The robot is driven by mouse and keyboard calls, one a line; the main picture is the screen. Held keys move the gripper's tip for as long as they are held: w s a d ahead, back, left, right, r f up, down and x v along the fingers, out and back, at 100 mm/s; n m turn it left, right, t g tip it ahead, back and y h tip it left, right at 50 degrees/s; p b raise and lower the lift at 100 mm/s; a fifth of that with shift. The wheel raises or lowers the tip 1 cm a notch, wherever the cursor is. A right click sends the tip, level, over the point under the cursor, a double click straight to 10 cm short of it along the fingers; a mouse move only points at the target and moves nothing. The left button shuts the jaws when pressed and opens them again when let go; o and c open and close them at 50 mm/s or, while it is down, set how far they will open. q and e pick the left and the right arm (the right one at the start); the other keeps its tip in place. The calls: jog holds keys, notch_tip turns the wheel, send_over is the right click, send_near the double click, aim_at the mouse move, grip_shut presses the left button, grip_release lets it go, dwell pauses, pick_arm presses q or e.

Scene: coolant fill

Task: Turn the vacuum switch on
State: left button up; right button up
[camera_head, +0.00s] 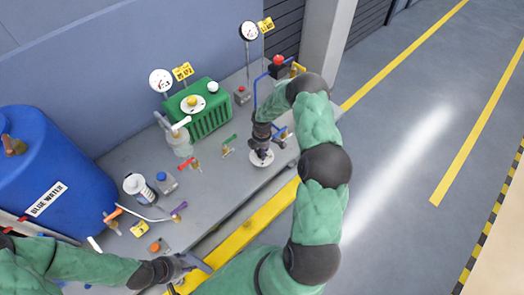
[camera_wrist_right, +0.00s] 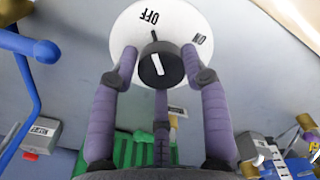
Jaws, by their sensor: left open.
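The vacuum switch is a white round plate (camera_head: 262,158) near the bench's front edge. In the right wrist view its black knob (camera_wrist_right: 158,67) has a white line pointing roughly toward the OFF label; ON is to the right of it. My right gripper (camera_head: 262,140) points down over the switch. In the wrist view its purple fingers (camera_wrist_right: 158,68) stand around the knob, with tips close to its sides; I cannot tell whether they touch it. My left gripper (camera_head: 193,267) is open and empty at the bench's front left.
A green tank (camera_head: 208,118), gauges (camera_head: 160,80), a clear bottle (camera_head: 181,142) and small valves stand on the grey bench (camera_head: 215,190). A blue barrel (camera_head: 45,165) is at the left. A blue pipe (camera_wrist_right: 25,75) runs beside the right gripper. The floor (camera_head: 400,190) at the right is clear.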

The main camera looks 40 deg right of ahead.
jog(key=shift+s, duration=0.1)
jog(key=shift+c, duration=0.5)
jog(key=shift+m+b, duration=0.3)
jog(key=shift+b, duration=0.05)
jog(key=shift+f+m+b, duration=0.15)
jog(key=shift+m+b, duration=0.75)
jog(key=shift+b, duration=0.1)
jog(key=m+b, duration=0.4)
jog(key=m, duration=0.1)
jog(key=shift+b, duration=0.4)
jog(key=m+b, duration=0.3)
jog(key=m, duration=0.1)
jog(key=shift+s+a+m, duration=0.1)
jog(key=shift+m, duration=0.3)
jog(key=shift+a+m+b, duration=0.1)
jog(key=shift+m+b, duration=1.05)
jog(key=shift+m, duration=0.65)
